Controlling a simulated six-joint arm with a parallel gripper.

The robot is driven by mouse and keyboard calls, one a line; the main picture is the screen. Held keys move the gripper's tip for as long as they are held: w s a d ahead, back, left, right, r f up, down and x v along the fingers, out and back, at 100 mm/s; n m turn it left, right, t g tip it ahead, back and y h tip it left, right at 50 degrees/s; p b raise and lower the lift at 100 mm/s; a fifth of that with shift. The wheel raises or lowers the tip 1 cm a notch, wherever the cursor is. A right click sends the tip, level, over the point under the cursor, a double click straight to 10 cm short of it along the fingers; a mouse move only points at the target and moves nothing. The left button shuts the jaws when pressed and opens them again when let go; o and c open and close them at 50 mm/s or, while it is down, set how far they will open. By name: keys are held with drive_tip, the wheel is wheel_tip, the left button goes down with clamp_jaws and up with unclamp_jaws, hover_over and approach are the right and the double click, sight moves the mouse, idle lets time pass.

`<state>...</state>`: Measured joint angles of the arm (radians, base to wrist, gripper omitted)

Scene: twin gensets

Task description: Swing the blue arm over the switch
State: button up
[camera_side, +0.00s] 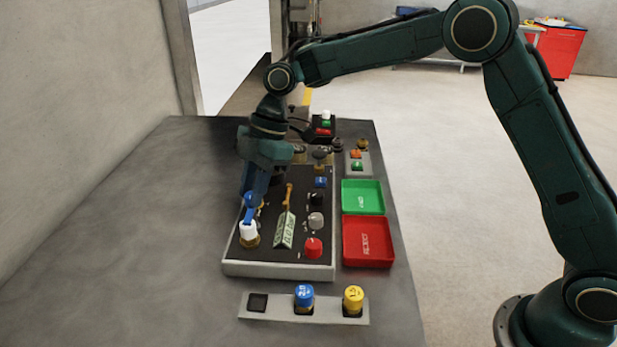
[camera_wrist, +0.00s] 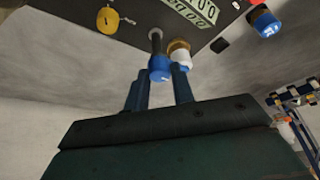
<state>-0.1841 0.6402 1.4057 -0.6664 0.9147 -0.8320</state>
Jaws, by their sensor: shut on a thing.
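The blue arm (camera_side: 250,212) is at the left part of the black panel, below my gripper (camera_side: 253,192). Its blue end reaches to the top of a white-capped switch (camera_side: 249,232) with a brass collar. In the wrist view the blue arm's round head (camera_wrist: 160,66) sits on a dark post, between my gripper's fingers (camera_wrist: 159,88). The white switch (camera_wrist: 180,55) is just beside it, with blue showing at its cap. My gripper is shut on the blue arm. The fingers partly hide the arm's far end, so I cannot tell exactly how it meets the cap.
A folded sign (camera_side: 285,231) stands right of the switch. A red knob (camera_side: 313,247) and grey knob (camera_side: 316,220) are on the panel's right. Green (camera_side: 362,183) and red (camera_side: 347,248) trays lie beyond. Blue (camera_side: 304,295) and yellow (camera_side: 353,298) caps stand in front. The left table is clear.

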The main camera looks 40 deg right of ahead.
drive_tip(key=o, duration=1)
drive_tip(key=shift+r, duration=0.15)
drive_tip(key=shift+v, duration=6.7)
drive_tip(key=shift+d, duration=0.15)
